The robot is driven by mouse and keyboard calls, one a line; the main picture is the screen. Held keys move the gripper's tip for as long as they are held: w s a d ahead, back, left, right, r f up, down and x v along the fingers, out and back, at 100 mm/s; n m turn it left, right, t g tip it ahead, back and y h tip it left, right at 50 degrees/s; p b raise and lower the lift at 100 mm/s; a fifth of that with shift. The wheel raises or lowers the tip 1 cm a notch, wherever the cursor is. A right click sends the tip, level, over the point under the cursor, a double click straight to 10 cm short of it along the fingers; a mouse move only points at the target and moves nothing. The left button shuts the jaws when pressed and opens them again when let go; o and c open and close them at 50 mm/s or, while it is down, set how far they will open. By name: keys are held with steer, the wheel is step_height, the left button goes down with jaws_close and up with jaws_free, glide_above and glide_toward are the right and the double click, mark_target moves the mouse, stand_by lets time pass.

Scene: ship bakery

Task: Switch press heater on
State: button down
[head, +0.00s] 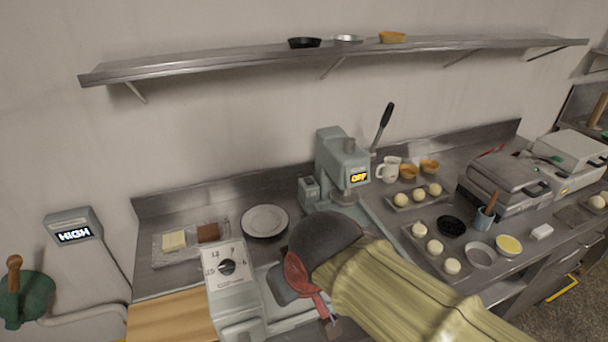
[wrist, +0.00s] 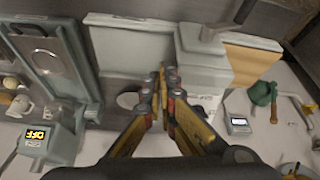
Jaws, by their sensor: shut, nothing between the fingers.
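The grey-green press (head: 342,160) stands at the back of the counter with a black-handled lever. Its small display (head: 358,177) reads OFF in yellow. A small grey box (head: 309,189) sits at its left side; I cannot make out a switch on it. In the wrist view the press (wrist: 62,132) is at the lower left, with its OFF display (wrist: 37,137) lit. My gripper (head: 328,316) is in front of the press, low in the head view and partly hidden by my sleeved arm. In the wrist view its fingers (wrist: 163,75) are shut and empty, apart from the press.
A pale machine with a dial (head: 227,267) stands left of my gripper. A plate (head: 265,221) lies behind it. A display reading HIGH (head: 73,233) is at far left. Dough trays (head: 437,250), bowls and closed grills (head: 500,180) fill the right. A shelf (head: 220,65) runs above.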

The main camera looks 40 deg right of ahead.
steer(key=w+d+r+m+g+h+p, duration=0.35)
steer(key=w+d, duration=0.35)
steer(key=w, duration=0.5)
steer(key=w+d+r+m+g+h+p, duration=0.2)
steer(key=w+d+r+m+h+p, duration=0.25)
steer(key=w, duration=0.65)
steer(key=w+d+f+m+g+h+p, duration=0.2)
steer(key=w+d+f+m+h+p, duration=0.1)
steer(key=w, duration=0.7)
steer(key=w+d+f+m+g+h+p, duration=0.2)
steer(key=w+d+f+m+h+p, duration=0.1)
steer(key=w+d+f+m+p, duration=0.3)
steer(key=shift+w+d+f+m, duration=0.9)
steer(key=shift+w+d+f, duration=0.4)
steer(key=shift+w, duration=0.6)
steer(key=shift+d+r, duration=0.1)
